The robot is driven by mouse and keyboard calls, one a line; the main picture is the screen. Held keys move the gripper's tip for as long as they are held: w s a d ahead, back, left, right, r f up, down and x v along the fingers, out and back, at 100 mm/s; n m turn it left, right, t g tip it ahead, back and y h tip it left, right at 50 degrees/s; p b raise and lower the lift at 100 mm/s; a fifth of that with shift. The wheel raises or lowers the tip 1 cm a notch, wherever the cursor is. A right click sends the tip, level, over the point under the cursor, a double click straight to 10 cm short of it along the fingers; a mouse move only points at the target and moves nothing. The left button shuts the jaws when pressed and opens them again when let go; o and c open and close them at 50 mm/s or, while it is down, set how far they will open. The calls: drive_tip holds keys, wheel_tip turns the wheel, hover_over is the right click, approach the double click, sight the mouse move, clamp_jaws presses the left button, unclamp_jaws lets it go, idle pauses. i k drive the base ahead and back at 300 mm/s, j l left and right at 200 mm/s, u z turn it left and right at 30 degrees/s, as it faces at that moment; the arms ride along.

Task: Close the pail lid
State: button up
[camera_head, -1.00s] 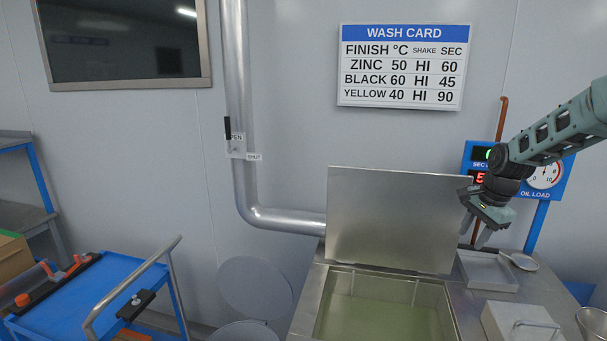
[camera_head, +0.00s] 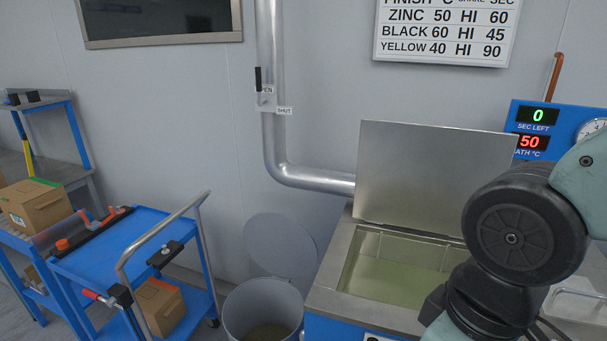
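The pail (camera_head: 263,313) is a grey round bin on the floor, between the blue cart and the wash tank. Its round grey lid (camera_head: 281,246) stands up, tilted back behind the pail, so the pail is open. Some dark brownish content shows at its bottom. My arm fills the lower right of the view, in front of the tank. My gripper at its end is not visible; it is out of frame or hidden by the arm.
The wash tank (camera_head: 345,243) holds greenish liquid, and its flat metal lid (camera_head: 430,180) stands open. A blue cart (camera_head: 120,250) with a metal handle stands left of the pail. A steel pipe (camera_head: 272,130) runs down the wall behind. A carton (camera_head: 40,203) sits far left.

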sight(281, 245)
drive_tip(key=i+j, duration=0.15)
drive_tip(key=j, duration=0.25)
drive_tip(key=i+j, duration=0.2)
drive_tip(key=j, duration=0.2)
drive_tip(key=i+j, duration=0.15)
drive_tip(key=j, duration=0.25)
drive_tip(key=i+j, duration=0.2)
drive_tip(key=j, duration=0.2)
